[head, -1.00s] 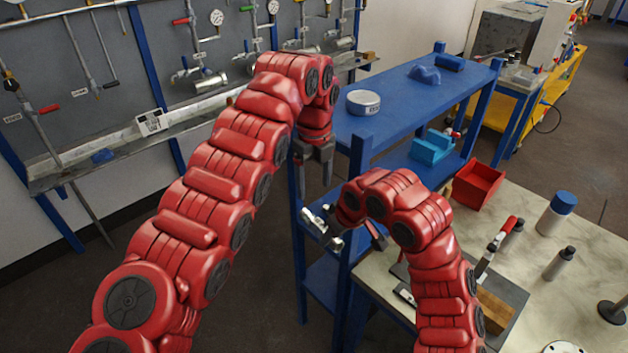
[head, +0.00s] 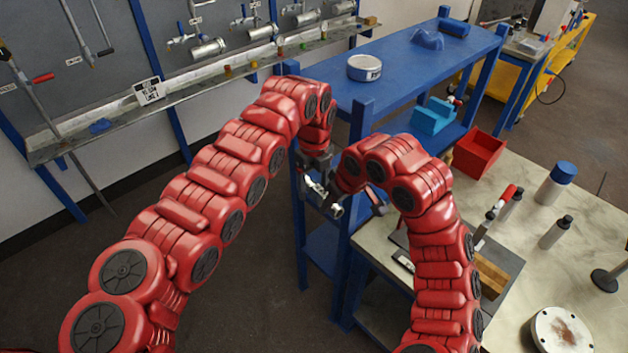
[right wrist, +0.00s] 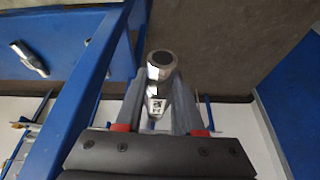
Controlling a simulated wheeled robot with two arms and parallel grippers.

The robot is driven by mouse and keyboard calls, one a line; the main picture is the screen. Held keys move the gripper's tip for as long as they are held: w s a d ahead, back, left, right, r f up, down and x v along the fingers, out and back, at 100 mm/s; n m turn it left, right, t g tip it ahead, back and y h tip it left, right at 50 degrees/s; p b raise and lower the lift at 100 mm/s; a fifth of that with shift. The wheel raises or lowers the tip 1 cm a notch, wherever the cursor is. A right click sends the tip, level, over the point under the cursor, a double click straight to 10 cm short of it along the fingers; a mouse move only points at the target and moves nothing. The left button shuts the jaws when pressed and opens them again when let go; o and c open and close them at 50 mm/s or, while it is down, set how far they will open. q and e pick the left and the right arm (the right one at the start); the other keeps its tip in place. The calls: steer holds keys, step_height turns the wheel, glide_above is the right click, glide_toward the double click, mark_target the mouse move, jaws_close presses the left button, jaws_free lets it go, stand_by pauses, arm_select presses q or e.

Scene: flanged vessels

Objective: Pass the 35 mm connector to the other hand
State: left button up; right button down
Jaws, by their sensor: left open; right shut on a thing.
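The connector is a silver metal fitting with a round, dark-mouthed end. It shows in the right wrist view (right wrist: 157,88) between the fingers of my right gripper (right wrist: 160,102), which is shut on it. In the head view the connector (head: 336,209) hangs tilted beside the blue shelf post, partly hidden by the grippers. My left gripper (head: 314,170) is open and points down at the connector's upper-left end. Its fingers are close to that end or around it; I cannot tell whether they touch. My right gripper's fingers are mostly hidden in the head view.
A blue shelf rack (head: 420,58) stands just behind both grippers, with a round white-rimmed tin (head: 364,68) on top. A red bin (head: 479,153) and bottles stand on the pale bench (head: 508,215) at right. Another metal fitting (right wrist: 30,58) lies on a blue surface in the right wrist view.

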arm_select(q)
jaws_close()
arm_select(e)
steer(key=shift+a, duration=0.15)
steer(key=shift+c, duration=2.2)
jaws_free()
